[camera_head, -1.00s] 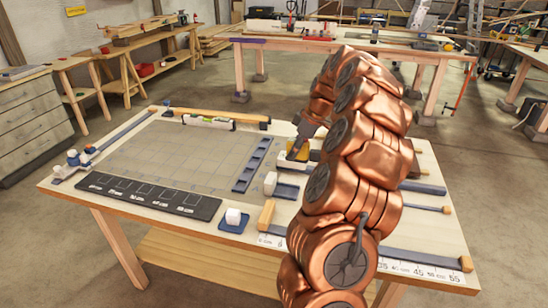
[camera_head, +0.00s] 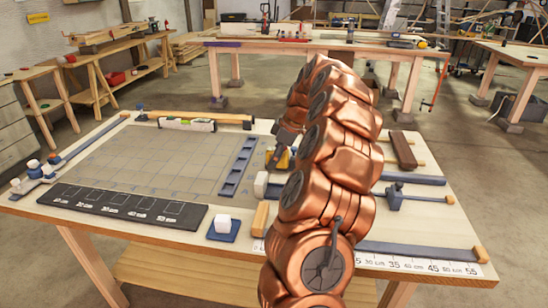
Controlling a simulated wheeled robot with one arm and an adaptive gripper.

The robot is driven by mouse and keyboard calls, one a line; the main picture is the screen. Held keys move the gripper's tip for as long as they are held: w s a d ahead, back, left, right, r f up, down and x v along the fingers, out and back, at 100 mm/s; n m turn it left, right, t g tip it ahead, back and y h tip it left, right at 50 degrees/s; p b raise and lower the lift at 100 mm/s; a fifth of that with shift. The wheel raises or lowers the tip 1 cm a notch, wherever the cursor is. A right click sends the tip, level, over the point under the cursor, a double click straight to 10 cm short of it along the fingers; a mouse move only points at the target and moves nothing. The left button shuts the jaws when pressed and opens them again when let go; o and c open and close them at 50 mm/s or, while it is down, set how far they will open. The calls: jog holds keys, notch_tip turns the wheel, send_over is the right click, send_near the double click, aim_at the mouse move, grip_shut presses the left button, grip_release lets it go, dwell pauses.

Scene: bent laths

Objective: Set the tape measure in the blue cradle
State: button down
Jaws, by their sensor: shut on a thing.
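My gripper (camera_head: 277,159) is low over the bench, right of the blue slotted strip, partly hidden behind my copper arm. It is shut on a small yellow and dark thing, which looks like the tape measure (camera_head: 284,159). The fingertips are too small to make out clearly. A blue holder (camera_head: 274,191) with a white block at its left end lies nearer me, partly behind my arm. Another blue holder (camera_head: 233,238) with a white block on it sits at the front edge. I cannot tell which is the cradle.
The blue slotted strip (camera_head: 238,166) lies at the right edge of a grey gridded mat (camera_head: 135,160). A black marked board (camera_head: 125,204) lies in front. A level (camera_head: 187,124) lies at the back. A brown block (camera_head: 403,150) and a clamp (camera_head: 397,196) are right of my arm.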

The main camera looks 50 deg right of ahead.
jog(key=shift+f+p, duration=0.35)
jog(key=shift+f, duration=3.7)
jog(key=shift+f+b, duration=0.85)
jog(key=c, duration=0.6)
grip_release()
jog(key=shift+r, duration=0.1)
jog(key=shift+r, duration=3.9)
jog(key=shift+a, duration=0.1)
